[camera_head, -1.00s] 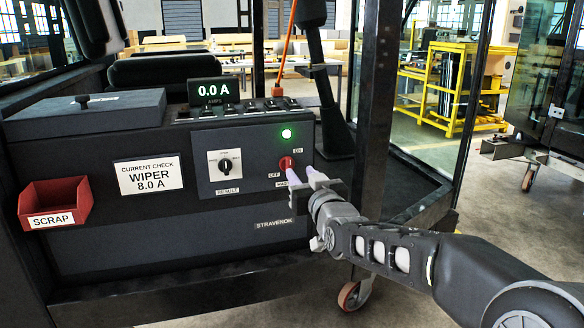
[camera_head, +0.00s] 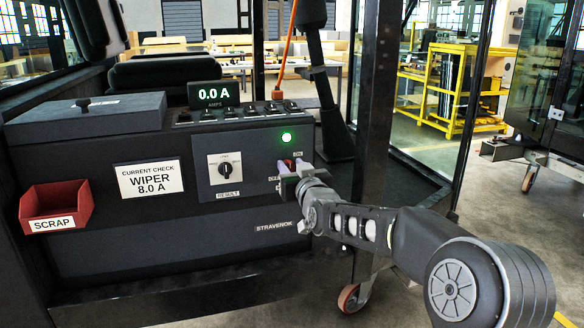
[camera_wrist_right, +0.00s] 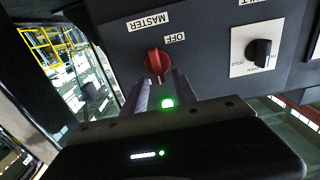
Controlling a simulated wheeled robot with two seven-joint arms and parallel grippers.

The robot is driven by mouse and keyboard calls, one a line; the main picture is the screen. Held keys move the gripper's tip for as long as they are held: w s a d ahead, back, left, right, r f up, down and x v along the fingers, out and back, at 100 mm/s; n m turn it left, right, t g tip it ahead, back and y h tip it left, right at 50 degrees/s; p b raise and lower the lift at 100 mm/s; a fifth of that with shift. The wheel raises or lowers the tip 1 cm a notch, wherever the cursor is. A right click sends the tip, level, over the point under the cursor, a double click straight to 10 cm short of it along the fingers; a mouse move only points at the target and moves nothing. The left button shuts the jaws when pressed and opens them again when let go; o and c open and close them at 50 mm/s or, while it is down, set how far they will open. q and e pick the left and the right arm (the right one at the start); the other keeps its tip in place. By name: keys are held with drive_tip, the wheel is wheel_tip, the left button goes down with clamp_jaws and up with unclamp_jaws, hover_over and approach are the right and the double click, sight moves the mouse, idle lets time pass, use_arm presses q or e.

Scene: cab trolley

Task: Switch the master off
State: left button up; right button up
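The red master switch knob (camera_head: 287,164) is on the dark panel, with ON and OFF labels beside it. In the right wrist view the knob (camera_wrist_right: 156,64) shows inverted, near the MASTER and OFF labels. The green lamp (camera_head: 286,137) above the knob is lit; it also shows between the fingers in the wrist view (camera_wrist_right: 167,103). My right gripper (camera_head: 288,168) is at the knob, its pale purple fingers apart, one on each side of it. In the wrist view the fingertips (camera_wrist_right: 160,82) reach the knob's edge; contact cannot be told. My left gripper is out of view.
A black RESULT selector (camera_head: 225,169) is left of the master switch. The display (camera_head: 213,94) reads 0.0 A. A red SCRAP bin (camera_head: 56,203) and WIPER 8.0 A card (camera_head: 148,176) are further left. A dark post (camera_head: 372,110) stands right of the panel.

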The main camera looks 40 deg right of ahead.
drive_tip(key=shift+c, duration=0.5)
clamp_jaws()
drive_tip(key=shift+w+a+f+n+b, duration=0.15)
drive_tip(key=shift+n+b, duration=0.1)
drive_tip(key=shift+n, duration=0.4)
drive_tip(key=shift+s+a+r+n+b, duration=0.1)
drive_tip(key=shift+n+b, duration=0.15)
drive_tip(key=shift+n, duration=0.4)
drive_tip(key=n, duration=0.5)
drive_tip(key=a+f+n+p, duration=0.1)
drive_tip(key=n, duration=0.4)
drive_tip(key=f+n+p, duration=0.1)
drive_tip(key=n, duration=0.4)
drive_tip(key=shift+w+a, duration=0.2)
drive_tip(key=shift+w, duration=0.1)
drive_tip(key=shift+n, duration=0.3)
